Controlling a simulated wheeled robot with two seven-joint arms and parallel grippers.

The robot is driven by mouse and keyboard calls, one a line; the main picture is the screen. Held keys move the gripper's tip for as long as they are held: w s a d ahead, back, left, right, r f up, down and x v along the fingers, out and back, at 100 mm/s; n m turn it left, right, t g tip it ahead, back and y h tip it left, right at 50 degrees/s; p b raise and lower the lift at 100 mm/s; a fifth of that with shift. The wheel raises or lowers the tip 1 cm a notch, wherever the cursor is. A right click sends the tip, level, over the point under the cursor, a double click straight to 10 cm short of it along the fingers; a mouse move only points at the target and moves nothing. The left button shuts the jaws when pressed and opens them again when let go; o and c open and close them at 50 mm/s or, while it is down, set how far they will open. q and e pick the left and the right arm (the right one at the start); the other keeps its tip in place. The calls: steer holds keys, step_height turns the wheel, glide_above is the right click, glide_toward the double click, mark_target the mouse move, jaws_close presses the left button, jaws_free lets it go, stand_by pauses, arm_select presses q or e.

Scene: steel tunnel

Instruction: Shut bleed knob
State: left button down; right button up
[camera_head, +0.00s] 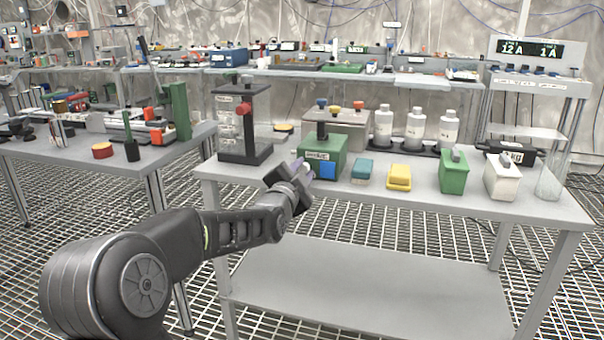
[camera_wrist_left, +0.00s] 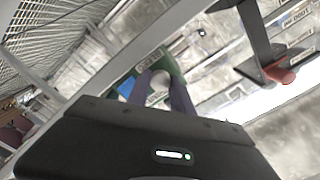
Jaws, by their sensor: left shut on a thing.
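A green box (camera_head: 322,146) with a blue square on its front and a small label stands on the grey bench. A pale round knob (camera_wrist_left: 160,79) is on the box's front, left of the blue square in the head view. My left gripper (camera_head: 304,172) reaches in from the left and is shut on this knob. In the wrist view its two dark fingers lie on either side of the knob, and the green box (camera_wrist_left: 168,66) shows behind them. In the head view the gripper hides most of the knob. My right gripper is not in view.
On the bench (camera_head: 450,203), a black stand with a red knob (camera_head: 243,108) rises left of the box. A teal block (camera_head: 362,170) and a yellow block (camera_head: 399,177) lie to its right. White bottles (camera_head: 415,125) stand behind. The front edge strip is clear.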

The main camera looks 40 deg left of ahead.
arm_select(q)
steer(key=m, duration=0.4)
steer(key=shift+m, duration=0.4)
steer(key=m+p, duration=0.1)
steer(key=m, duration=0.3)
steer(key=m+p, duration=0.1)
steer(key=m, duration=0.4)
steer(key=shift+d, duration=0.1)
steer(key=m+p, duration=0.2)
steer(key=m, duration=0.3)
steer(key=shift+f, duration=0.15)
steer(key=shift+m, duration=0.3)
steer(key=c, duration=1.1)
jaws_free()
steer(key=shift+s, duration=0.1)
